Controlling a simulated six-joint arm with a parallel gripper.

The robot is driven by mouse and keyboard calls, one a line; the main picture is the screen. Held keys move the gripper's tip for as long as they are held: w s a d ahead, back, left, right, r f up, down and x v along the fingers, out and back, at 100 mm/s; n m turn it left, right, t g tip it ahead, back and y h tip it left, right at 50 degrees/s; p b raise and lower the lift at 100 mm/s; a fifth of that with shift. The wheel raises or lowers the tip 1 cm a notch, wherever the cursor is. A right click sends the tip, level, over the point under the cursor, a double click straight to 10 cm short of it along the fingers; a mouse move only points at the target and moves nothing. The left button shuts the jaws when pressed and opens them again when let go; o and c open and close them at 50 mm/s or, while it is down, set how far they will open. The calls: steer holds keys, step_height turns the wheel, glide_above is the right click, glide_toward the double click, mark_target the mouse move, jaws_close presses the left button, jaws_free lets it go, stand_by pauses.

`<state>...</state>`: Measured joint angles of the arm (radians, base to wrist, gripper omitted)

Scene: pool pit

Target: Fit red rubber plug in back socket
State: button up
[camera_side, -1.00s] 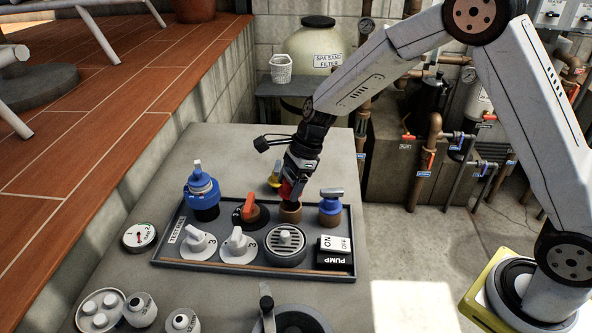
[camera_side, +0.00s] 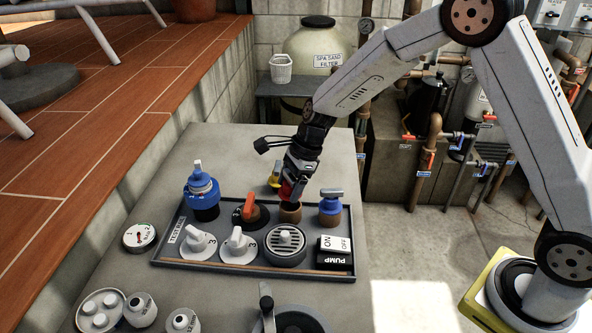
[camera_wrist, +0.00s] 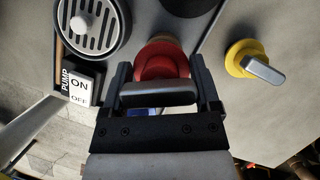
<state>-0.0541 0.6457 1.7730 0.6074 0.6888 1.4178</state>
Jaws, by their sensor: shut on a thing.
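My gripper (camera_side: 290,190) is shut on the red rubber plug (camera_side: 286,190), just above a brown socket (camera_side: 290,212) in the back row of the tray. In the wrist view the red plug (camera_wrist: 158,62) sits between the two fingers of my gripper (camera_wrist: 166,82), with its grey handle bar across them. The plug's lower end meets or hovers at the socket's mouth; I cannot tell how deep it is. The socket is mostly hidden behind the plug in the wrist view.
A yellow plug (camera_wrist: 246,58) lies behind the tray. Loose caps lie in front.

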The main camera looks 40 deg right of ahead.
steer(key=shift+f, duration=0.2)
steer(key=shift+f, duration=0.35)
steer(key=shift+f, duration=0.35)
steer(key=shift+f, duration=0.35)
steer(key=shift+f, duration=0.65)
stand_by(1.3)
steer(key=o, duration=1.1)
steer(key=shift+r, duration=0.2)
steer(key=shift+r, duration=2.25)
steer(key=shift+r, duration=0.1)
